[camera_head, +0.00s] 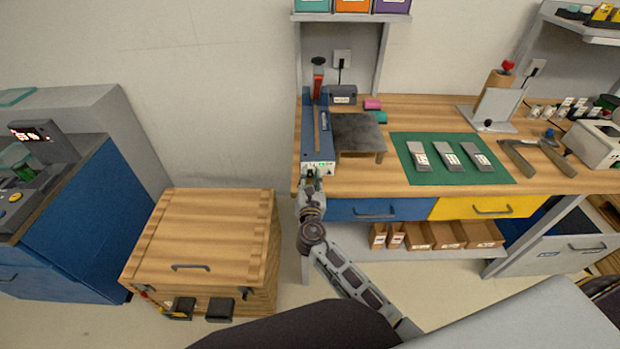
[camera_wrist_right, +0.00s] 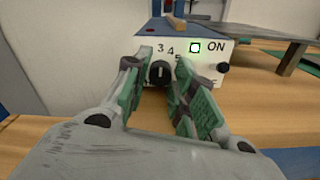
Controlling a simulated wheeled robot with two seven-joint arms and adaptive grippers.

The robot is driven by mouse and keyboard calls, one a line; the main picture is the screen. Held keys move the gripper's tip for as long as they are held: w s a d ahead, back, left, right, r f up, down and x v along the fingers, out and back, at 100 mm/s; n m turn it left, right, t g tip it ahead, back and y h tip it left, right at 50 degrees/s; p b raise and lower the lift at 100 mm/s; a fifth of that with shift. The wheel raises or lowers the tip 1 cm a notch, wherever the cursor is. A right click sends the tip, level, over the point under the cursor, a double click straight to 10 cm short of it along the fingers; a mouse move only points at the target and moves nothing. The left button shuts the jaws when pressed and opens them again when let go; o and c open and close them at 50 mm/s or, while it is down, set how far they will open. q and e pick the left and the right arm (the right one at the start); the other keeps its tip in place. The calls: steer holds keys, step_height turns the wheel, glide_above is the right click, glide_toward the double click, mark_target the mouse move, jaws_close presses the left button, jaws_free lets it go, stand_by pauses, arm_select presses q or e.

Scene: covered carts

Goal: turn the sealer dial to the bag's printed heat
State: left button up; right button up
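The sealer (camera_head: 318,125), a long blue unit with a red-handled lever, stands at the left end of the wooden bench. Its white front panel (camera_wrist_right: 205,70) shows 3, 4, 5, a green-lit light and "ON". The black dial (camera_wrist_right: 160,74) has a pale mark pointing roughly up. My right gripper (camera_wrist_right: 163,66) is open, with its green-padded fingers on either side of the dial; contact cannot be told. It also shows at the sealer's front in the head view (camera_head: 311,176). Several grey labelled packets (camera_head: 450,157) lie on a green mat; their print is unreadable. My left gripper is out of view.
A dark metal stand (camera_head: 358,135) is close right of the sealer. A wooden-topped cart (camera_head: 205,235) and a blue cabinet (camera_head: 85,215) stand left of the bench.

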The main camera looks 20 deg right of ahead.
steer(key=shift+o, duration=1.3)
steer(key=shift+s, duration=0.15)
steer(key=v, duration=0.7)
steer(key=shift+s+r, duration=0.1)
